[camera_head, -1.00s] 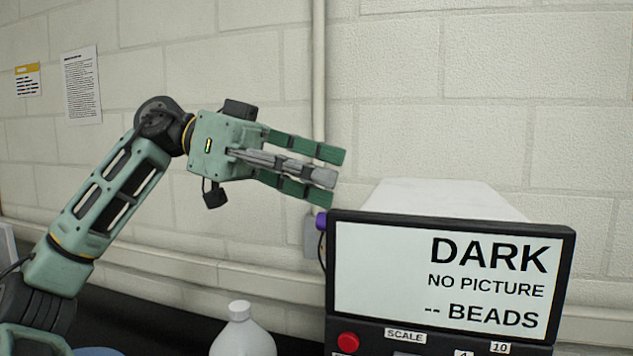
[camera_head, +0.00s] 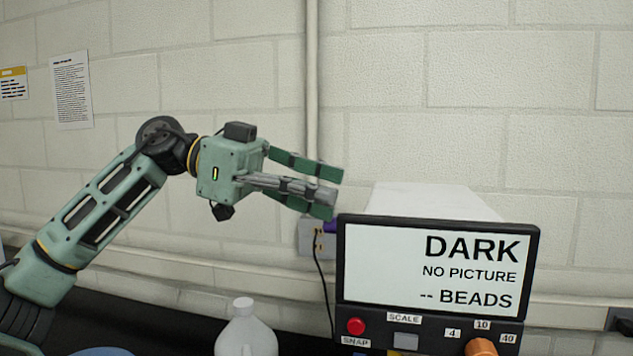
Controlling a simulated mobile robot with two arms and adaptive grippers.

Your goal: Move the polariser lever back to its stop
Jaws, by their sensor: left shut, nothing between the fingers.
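The instrument (camera_head: 440,222) has a black-framed screen reading "DARK, NO PICTURE, -- BEADS". A small purple part (camera_head: 331,227) sticks out at the upper left of its housing, partly behind the screen frame. It may be the polariser lever, but I see no label on it. My left gripper (camera_head: 323,193) is shut and empty in the air. Its fingertips appear just above the purple part in the picture; I cannot tell whether they touch it. My right gripper is out of view.
A white bottle (camera_head: 245,335) stands left of the instrument. Below the screen are a red button (camera_head: 355,326) and an orange knob (camera_head: 481,347). A pipe (camera_head: 312,100) and a wall box (camera_head: 306,236) with a cable are behind.

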